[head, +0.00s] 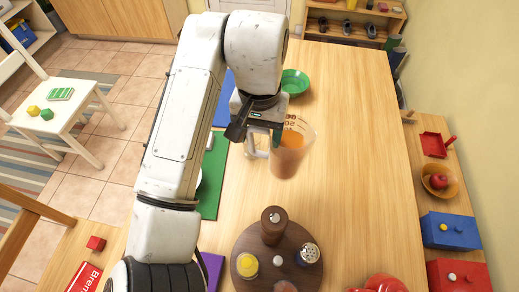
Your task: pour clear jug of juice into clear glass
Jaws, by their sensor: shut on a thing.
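The clear jug (291,152) holds orange juice and has dark markings near its rim. It is over the middle of the wooden table, and its handle (251,146) faces left. My gripper (263,133) is shut on the jug at its handle side; the fingertips are partly hidden by my wrist. The jug looks close to upright, perhaps slightly tilted; I cannot tell whether its base touches the table. I cannot make out the clear glass in this view; my arm covers part of the table's left side.
A round dark tray (249,237) at the front holds a pepper grinder (272,226), a shaker (308,253) and a yellow-topped jar (247,265). A green bowl (294,83) stands behind the jug. A green mat (212,190) lies left. The table's right side is clear.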

